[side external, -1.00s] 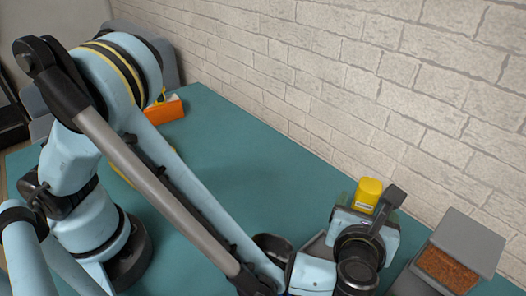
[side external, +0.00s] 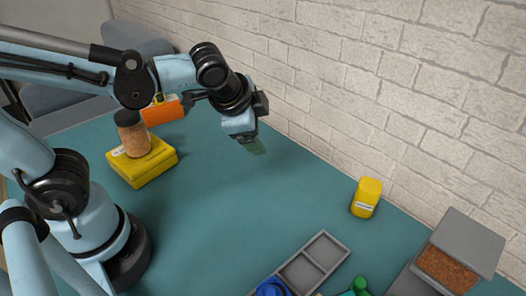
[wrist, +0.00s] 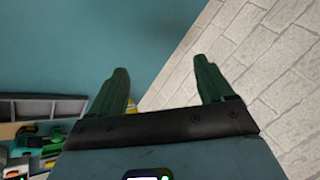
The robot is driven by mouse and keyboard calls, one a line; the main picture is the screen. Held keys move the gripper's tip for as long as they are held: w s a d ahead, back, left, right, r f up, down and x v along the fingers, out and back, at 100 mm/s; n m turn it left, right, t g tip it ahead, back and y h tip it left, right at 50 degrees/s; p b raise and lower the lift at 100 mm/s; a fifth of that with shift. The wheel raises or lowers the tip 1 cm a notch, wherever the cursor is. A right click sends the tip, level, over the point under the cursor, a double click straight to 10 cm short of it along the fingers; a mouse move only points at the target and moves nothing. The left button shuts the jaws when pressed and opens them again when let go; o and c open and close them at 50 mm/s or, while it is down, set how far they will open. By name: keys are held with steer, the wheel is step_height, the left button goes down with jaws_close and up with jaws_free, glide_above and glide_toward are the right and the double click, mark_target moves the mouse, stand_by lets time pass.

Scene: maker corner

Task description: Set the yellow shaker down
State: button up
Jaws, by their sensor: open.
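The yellow shaker (side external: 366,197) stands upright on the teal table near the brick wall, right of centre in the side view. It has a pale label on its front. My gripper (side external: 256,147) is well to the left of it and above the table, empty. In the wrist view my gripper's two green fingers (wrist: 163,85) are spread apart with nothing between them. I cannot make out the shaker for certain in the wrist view.
A grey divided tray (side external: 323,250) with a blue item (side external: 272,288) lies at the front. A grey bin (side external: 448,262) with brown contents is at the right. A brown jar with a dark lid (side external: 134,135) stands on a yellow case (side external: 143,165). The table's middle is clear.

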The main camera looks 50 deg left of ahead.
steer(key=s+a+n+h, duration=0.1)
steer(key=s+a+n, duration=0.3)
steer(key=n, duration=0.5)
steer(key=shift+s+t+h, duration=0.3)
steer(key=shift+s+t, duration=0.1)
steer(key=shift+o, duration=0.4)
